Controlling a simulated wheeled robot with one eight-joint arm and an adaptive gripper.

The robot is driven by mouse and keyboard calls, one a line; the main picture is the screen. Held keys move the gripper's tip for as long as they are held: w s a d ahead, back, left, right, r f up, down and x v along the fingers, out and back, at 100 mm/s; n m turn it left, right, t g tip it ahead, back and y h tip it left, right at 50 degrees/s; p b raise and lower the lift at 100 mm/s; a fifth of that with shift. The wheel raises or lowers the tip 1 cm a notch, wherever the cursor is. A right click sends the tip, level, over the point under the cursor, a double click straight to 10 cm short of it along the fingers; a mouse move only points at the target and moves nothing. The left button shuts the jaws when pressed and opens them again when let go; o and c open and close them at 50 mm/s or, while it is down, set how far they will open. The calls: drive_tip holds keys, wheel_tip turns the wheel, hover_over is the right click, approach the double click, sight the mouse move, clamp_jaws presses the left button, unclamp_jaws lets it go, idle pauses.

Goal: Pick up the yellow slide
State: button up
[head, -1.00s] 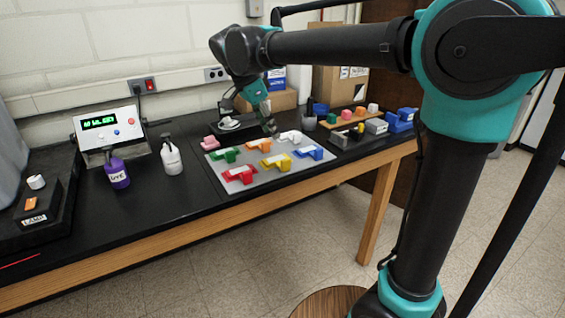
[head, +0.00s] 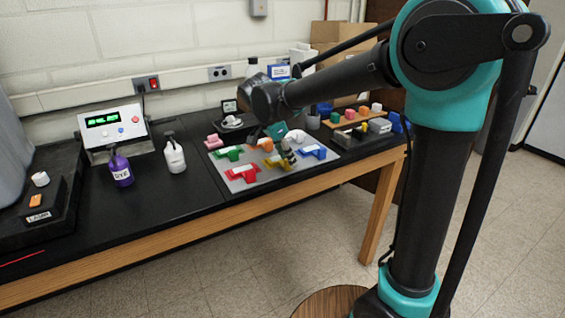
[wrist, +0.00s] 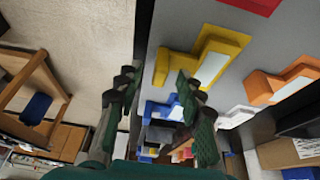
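The yellow slide (head: 273,163) lies on the grey board (head: 214,167), in the front row between the red and blue slides. In the wrist view the yellow slide (wrist: 222,48) lies beyond my fingertips and to their right. My gripper (head: 287,152) is low over the board, close to the right end of the yellow slide and partly in front of it. In the wrist view the fingers of my gripper (wrist: 156,82) are apart with nothing held between them. I cannot tell whether a finger touches the slide.
Red (head: 241,174), green (head: 228,153), orange (head: 262,144), blue (head: 314,151) and white (head: 296,136) slides share the board. A purple bottle (head: 120,171) and a white bottle (head: 173,156) stand to the left. The black bench between the bottles and board is clear.

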drive_tip(key=shift+f, duration=0.1)
clamp_jaws()
idle(0.4)
